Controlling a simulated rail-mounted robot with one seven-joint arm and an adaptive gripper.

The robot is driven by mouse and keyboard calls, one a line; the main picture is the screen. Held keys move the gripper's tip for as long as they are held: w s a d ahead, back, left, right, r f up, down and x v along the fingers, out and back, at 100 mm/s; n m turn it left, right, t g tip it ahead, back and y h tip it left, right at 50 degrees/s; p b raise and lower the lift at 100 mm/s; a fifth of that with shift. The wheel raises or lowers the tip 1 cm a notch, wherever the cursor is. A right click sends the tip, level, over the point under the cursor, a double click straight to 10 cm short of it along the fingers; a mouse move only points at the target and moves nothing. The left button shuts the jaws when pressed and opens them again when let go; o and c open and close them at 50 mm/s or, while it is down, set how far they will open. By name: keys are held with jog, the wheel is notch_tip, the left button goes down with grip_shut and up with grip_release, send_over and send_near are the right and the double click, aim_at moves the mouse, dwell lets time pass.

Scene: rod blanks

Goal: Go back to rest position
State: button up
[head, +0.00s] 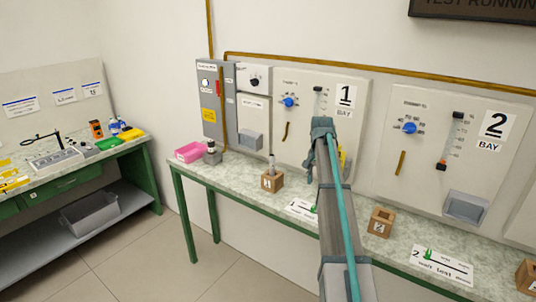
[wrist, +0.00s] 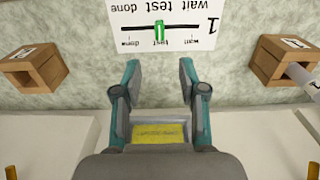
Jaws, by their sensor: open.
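My gripper shows in the wrist view (wrist: 160,78), its two fingers apart with nothing held between them. It is over the bench, near the bay 1 card (wrist: 165,22). In the head view my arm reaches from the bottom edge up in front of the bay 1 panel (head: 300,90); the fingers cannot be made out there. A wooden block (head: 272,182) holds an upright rod (head: 271,162); this rod also shows at the right of the wrist view (wrist: 302,78). Another wooden block (head: 380,222) looks empty and stands right of my arm.
The bay 1 card's green marker (wrist: 159,30) is at "test". Right of my arm are the bay 2 panel (head: 430,120) and its card (head: 442,265). A pink tray (head: 190,152) is at the bench's left end. A side bench (head: 80,165) stands left; floor between is clear.

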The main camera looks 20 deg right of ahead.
jog(key=s+a+f+n, duration=0.2)
jog(key=s+a+f, duration=0.4)
jog(key=f, duration=0.4)
jog(key=s+a+f+n, duration=0.2)
jog(key=s+a+f, duration=0.2)
jog(key=a+f, duration=0.5)
jog(key=s+a+f+n, duration=0.3)
jog(key=s+a+f, duration=0.45)
jog(key=s, duration=0.25)
jog(key=s+a+f+n, duration=0.4)
jog(key=s+a+f, duration=0.2)
jog(key=s+f, duration=0.3)
jog(key=s+f+g, duration=0.2)
jog(key=s+f, duration=0.3)
jog(key=s, duration=0.4)
jog(key=s+f+g, duration=0.2)
jog(key=s+f, duration=0.4)
jog(key=s, duration=0.4)
jog(key=s+f+g, duration=0.2)
jog(key=s+f, duration=0.3)
jog(key=s, duration=0.4)
jog(key=shift+s+d+f+m+g, duration=0.2)
jog(key=shift+d+f+m+g, duration=0.1)
jog(key=shift+g, duration=0.1)
